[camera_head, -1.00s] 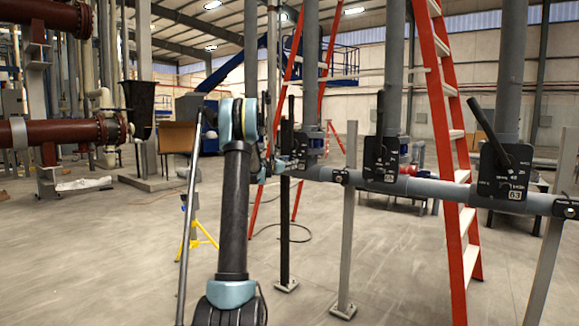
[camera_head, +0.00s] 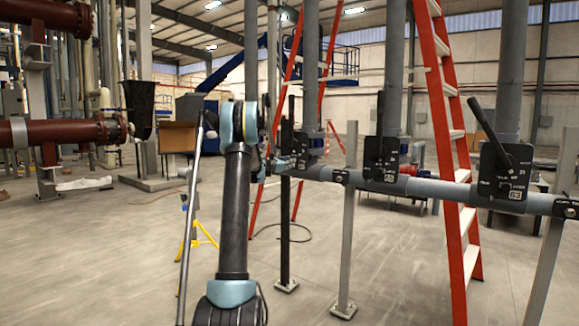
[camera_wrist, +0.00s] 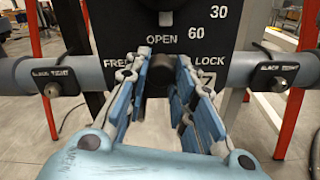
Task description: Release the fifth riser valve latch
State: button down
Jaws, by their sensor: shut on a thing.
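The valve plate in front of my gripper is black with white marks; it fills the top of the wrist view (camera_wrist: 187,22). It reads OPEN, 60 and 30, with FREE at left and LOCK at right below. A dark latch knob (camera_wrist: 160,72) sits under OPEN, between FREE and LOCK. My gripper (camera_wrist: 161,80) has its blue-padded fingers on both sides of this knob and is shut on it. The fingers hide part of the knob and the plate's lower edge.
Two more valves with black handles stand to the right, the middle one (camera_head: 382,160) and the right one (camera_head: 503,172). A horizontal grey pipe (camera_head: 440,190) joins them. A red ladder (camera_head: 446,110) stands behind. The floor in front is clear.

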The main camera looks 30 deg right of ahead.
jog(key=shift+w+a, duration=0.4)
jog(key=shift+w, duration=0.45)
jog(key=c, duration=1.3)
grip_release()
jog(key=shift+w, duration=0.1)
jog(key=shift+c, duration=0.2)
jog(key=v, duration=1.2)
